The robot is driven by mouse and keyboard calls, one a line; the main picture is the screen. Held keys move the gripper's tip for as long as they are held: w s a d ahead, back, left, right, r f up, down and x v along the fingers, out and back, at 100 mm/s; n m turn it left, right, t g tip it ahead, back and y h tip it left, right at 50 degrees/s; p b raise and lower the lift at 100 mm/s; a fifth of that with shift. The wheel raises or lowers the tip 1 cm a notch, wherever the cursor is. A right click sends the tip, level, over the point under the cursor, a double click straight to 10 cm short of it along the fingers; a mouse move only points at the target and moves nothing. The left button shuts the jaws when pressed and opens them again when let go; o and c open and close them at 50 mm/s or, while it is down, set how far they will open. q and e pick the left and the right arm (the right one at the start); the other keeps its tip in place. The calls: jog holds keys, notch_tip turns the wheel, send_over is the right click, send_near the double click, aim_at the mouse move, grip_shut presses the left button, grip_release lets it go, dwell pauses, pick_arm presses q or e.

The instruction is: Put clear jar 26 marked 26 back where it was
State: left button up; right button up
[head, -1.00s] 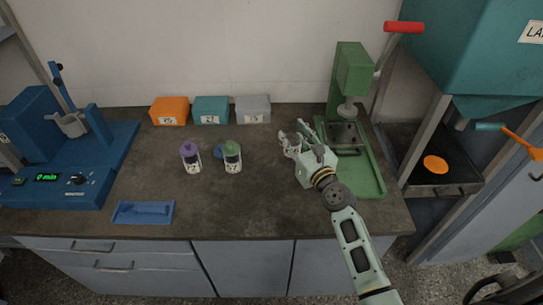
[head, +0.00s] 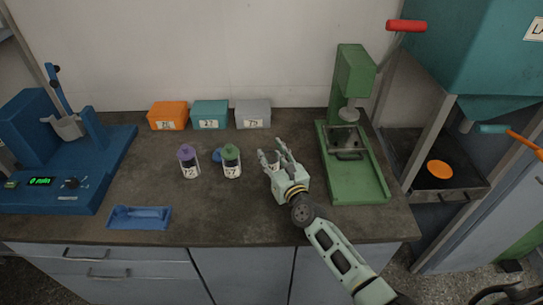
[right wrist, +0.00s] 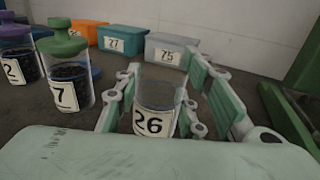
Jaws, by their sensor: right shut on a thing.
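Clear jar 26 (right wrist: 158,98) is a see-through open jar with a white label reading 26. It stands upright between the fingers of my right gripper (right wrist: 165,95) in the right wrist view. In the head view my right gripper (head: 273,158) is shut on the jar, over the bench right of the green-lidded jar, and its fingers mostly hide the jar. I cannot tell whether the jar touches the bench. My left gripper is not in view.
Jar 7 with a green lid (head: 231,161) and a purple-lidded jar (head: 188,161) stand to the left, a blue lid beside them. Orange (head: 167,115), teal (head: 210,114) and grey (head: 253,113) boxes line the wall. A green press (head: 355,140) is right; a blue tray (head: 139,217) lies front left.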

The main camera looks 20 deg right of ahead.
jog(key=shift+f, duration=0.1)
jog(key=o, duration=1.2)
jog(key=shift+o, duration=0.2)
jog(key=s, duration=0.7)
jog(key=s+d, duration=0.1)
jog(key=s, duration=0.2)
jog(key=shift+s+d, duration=0.1)
jog(key=shift+s, duration=0.15)
jog(key=shift+s+d, duration=0.1)
jog(key=shift+s, duration=0.65)
